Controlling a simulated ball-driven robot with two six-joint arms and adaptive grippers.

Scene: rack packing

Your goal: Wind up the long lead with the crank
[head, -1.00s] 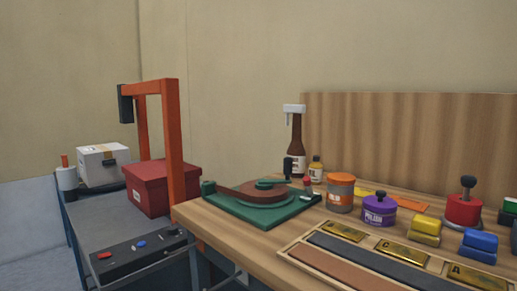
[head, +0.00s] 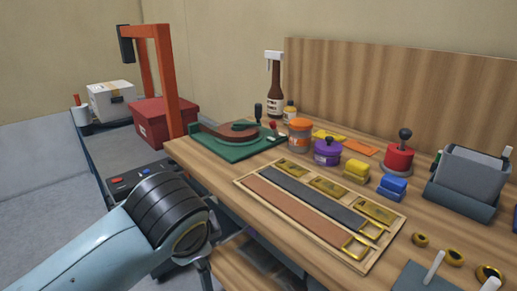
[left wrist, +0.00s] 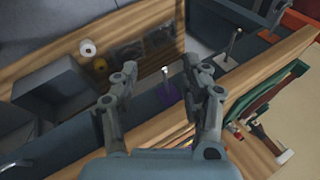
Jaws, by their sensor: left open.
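The winder stands at the table's far left corner: a green base (head: 232,153) with a brown reel-like part (head: 213,132) on top. A green arm and an upright black handle (head: 258,111), which looks like the crank, show at its right. I cannot make out a separate lead end. My left gripper (head: 204,268) is low at the table's front edge, well apart from the winder and mostly hidden by my wrist. In the left wrist view its two fingers (left wrist: 162,95) are spread with nothing held between them. My right gripper is out of view.
A wooden tray (head: 381,252) with brown and grey strips and brass plates lies near the front edge. An orange frame (head: 167,85) rises left of the winder.

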